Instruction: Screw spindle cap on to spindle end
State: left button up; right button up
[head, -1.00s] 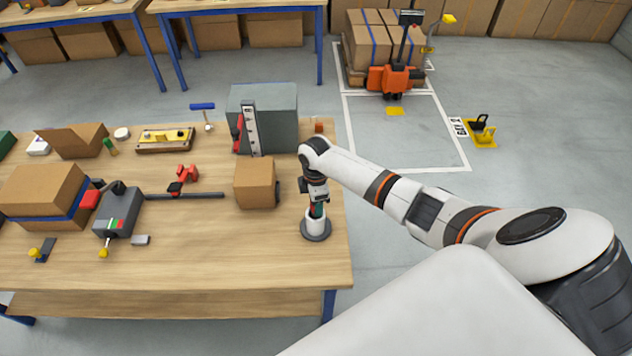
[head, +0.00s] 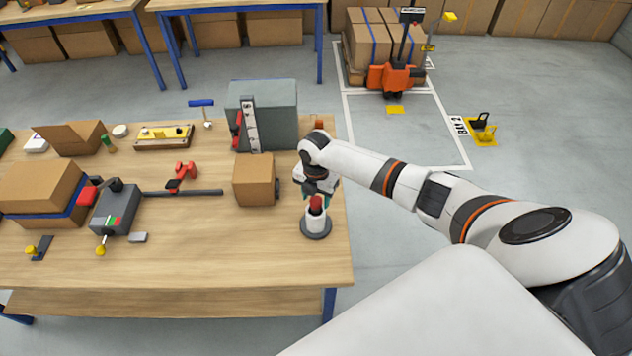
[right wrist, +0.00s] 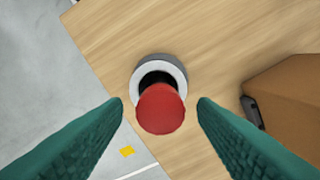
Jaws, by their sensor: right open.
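The red spindle cap (head: 317,203) is on top of the white spindle end (head: 314,220), which stands upright on a round dark base near the table's right edge. In the right wrist view the cap (right wrist: 161,108) is centred over the white ring of the spindle (right wrist: 180,72), with a dark band showing between them. I cannot tell how far the cap is seated. My right gripper (head: 316,195) is just above and behind the cap. Its teal fingers are open, one on each side of the cap with gaps, as the right wrist view (right wrist: 160,102) shows. My left gripper is not visible.
A cardboard box (head: 254,181) stands left of the spindle, and a grey cabinet (head: 270,115) is behind it. A dark rod (head: 183,193) and a grey clamp-like device (head: 113,208) lie further left. The table (head: 230,265) is clear in front.

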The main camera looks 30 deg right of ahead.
jog(key=shift+c, duration=0.4)
jog(key=c, duration=0.8)
jog(key=m+p, duration=0.2)
jog(key=m, duration=0.1)
jog(key=shift+r, duration=0.3)
jog(key=shift+f+m, duration=0.3)
jog(key=shift+m, duration=0.6)
jog(key=shift+c, duration=0.3)
jog(key=shift+m, duration=0.8)
jog(key=m, duration=0.2)
jog(key=shift+m, duration=0.8)
